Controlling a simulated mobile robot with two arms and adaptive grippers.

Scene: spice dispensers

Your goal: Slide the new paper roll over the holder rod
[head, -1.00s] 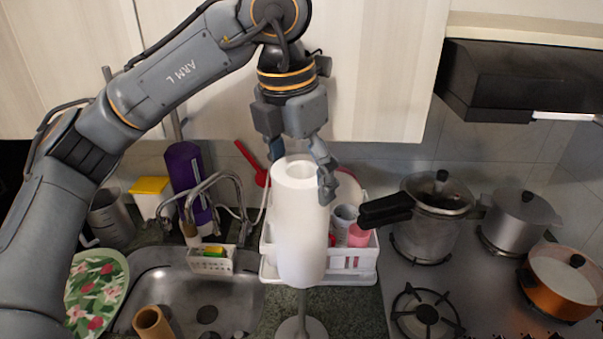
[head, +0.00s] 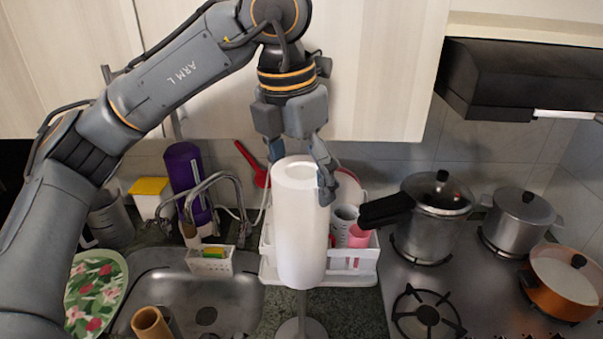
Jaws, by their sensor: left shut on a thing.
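The white paper roll (head: 300,235) stands upright in the middle of the head view. My left gripper (head: 303,180) is shut on its upper end, with fingers on either side. The holder (head: 302,328) shows below the roll as a grey round base with a short piece of rod between base and roll. The roll's lower end is above the base, apart from it. The rest of the rod is hidden, and no rod tip shows above the roll's top opening. I cannot tell how far the rod is inside the roll. My right gripper is not in view.
A white dish rack (head: 357,270) with cups stands close behind the roll. The sink (head: 235,300) and faucet are to the left, with a brown cardboard tube (head: 152,325) at the front. A stove with a pressure cooker (head: 437,205) is to the right, its black handle reaching toward the roll.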

